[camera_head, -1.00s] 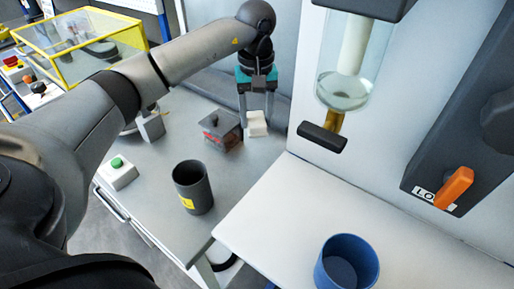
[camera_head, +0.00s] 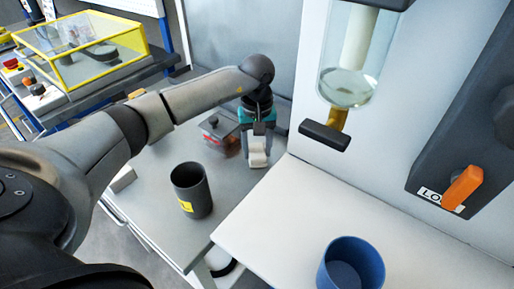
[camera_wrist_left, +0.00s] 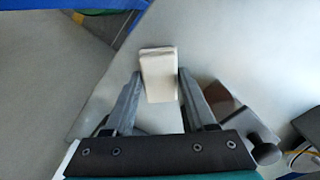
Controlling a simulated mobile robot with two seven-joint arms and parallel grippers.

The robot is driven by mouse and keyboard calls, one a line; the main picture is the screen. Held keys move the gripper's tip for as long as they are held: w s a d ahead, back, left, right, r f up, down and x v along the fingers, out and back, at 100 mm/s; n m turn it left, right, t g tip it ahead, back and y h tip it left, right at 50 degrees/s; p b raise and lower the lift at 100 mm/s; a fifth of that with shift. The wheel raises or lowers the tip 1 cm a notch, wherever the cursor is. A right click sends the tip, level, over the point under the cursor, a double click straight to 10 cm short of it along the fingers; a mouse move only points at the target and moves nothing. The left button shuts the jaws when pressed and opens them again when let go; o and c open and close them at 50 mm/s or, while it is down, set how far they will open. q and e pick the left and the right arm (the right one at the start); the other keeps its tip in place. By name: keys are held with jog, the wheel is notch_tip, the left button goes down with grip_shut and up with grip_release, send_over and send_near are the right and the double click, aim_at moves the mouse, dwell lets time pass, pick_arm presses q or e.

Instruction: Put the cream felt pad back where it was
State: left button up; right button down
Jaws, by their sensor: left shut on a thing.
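My left gripper (camera_head: 257,158) comes down over the grey table and is shut on the cream felt pad (camera_head: 257,150). The pad is a small pale block between the two fingertips. It also shows in the left wrist view (camera_wrist_left: 158,78), poking out past the finger ends. I cannot tell whether its lower end touches the table. My right gripper is not in view.
A dark lidded box (camera_head: 218,128) stands just left of the gripper. A dark grey cup (camera_head: 190,190) with a yellow label stands nearer. A white counter (camera_head: 290,215) with a blue cup (camera_head: 350,265) lies to the right. Grey table (camera_head: 225,185) between cup and pad is clear.

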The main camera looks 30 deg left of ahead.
aim_at(257, 151)
pick_arm(q)
jog(key=shift+f, duration=0.2)
jog(key=o, duration=1.3)
jog(key=shift+r, duration=0.1)
jog(key=shift+r, duration=0.1)
notch_tip(257, 151, up, 12)
jog(key=shift+r+p, duration=0.1)
jog(key=shift+p, duration=0.8)
jog(key=shift+s, duration=0.1)
